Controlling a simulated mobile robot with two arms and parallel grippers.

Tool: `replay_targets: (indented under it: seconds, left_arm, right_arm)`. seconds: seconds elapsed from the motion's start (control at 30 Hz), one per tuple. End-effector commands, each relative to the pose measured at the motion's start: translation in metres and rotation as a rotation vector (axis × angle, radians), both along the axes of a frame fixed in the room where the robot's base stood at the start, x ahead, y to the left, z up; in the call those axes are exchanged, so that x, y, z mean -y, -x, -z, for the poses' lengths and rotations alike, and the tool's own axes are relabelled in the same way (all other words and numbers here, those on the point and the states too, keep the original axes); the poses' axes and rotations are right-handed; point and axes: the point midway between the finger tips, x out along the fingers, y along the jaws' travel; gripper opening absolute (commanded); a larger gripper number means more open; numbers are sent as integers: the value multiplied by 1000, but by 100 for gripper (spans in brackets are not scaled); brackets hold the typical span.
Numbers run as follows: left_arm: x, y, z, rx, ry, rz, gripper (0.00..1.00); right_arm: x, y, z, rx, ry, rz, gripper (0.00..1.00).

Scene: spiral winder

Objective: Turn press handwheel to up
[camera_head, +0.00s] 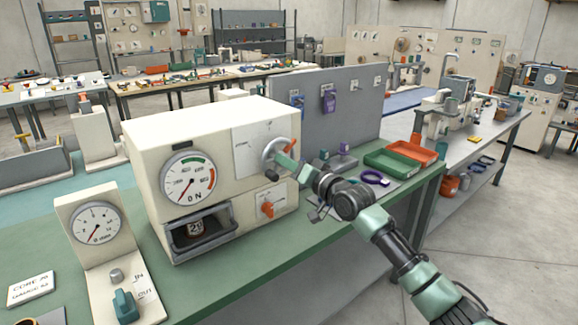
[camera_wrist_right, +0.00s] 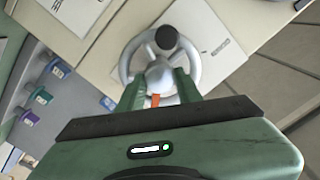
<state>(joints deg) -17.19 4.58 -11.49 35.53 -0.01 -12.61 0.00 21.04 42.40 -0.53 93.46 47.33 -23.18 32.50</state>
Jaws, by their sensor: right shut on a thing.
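The press handwheel (camera_head: 269,152) is a grey wheel on the front of the cream press box (camera_head: 210,130). A dark knob (camera_head: 271,175) is at its lower side, and an orange piece (camera_head: 293,143) shows at its upper right. In the right wrist view the handwheel (camera_wrist_right: 127,57) fills the upper middle, with the knob (camera_wrist_right: 166,38) on its far side. My right gripper (camera_head: 286,163) reaches in from the right and is shut on the handwheel, its fingers on either side of the hub in the wrist view (camera_wrist_right: 158,85). My left gripper is out of view.
A round dial (camera_head: 188,178) and an orange lever (camera_head: 267,209) are on the same box. A smaller gauge stand (camera_head: 97,222) is at left. Green (camera_head: 388,169) and orange trays (camera_head: 423,151) and a purple ring (camera_head: 375,178) lie to the right.

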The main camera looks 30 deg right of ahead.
Motion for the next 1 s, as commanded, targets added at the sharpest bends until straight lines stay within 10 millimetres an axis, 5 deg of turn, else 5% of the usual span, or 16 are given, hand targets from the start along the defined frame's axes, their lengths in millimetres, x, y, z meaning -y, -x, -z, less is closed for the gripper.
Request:
replay_targets:
  seconds: [1.0]
  left_arm:
    - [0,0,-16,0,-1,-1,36]
  right_arm:
    - [-2,0,3,60,858,-3,0]
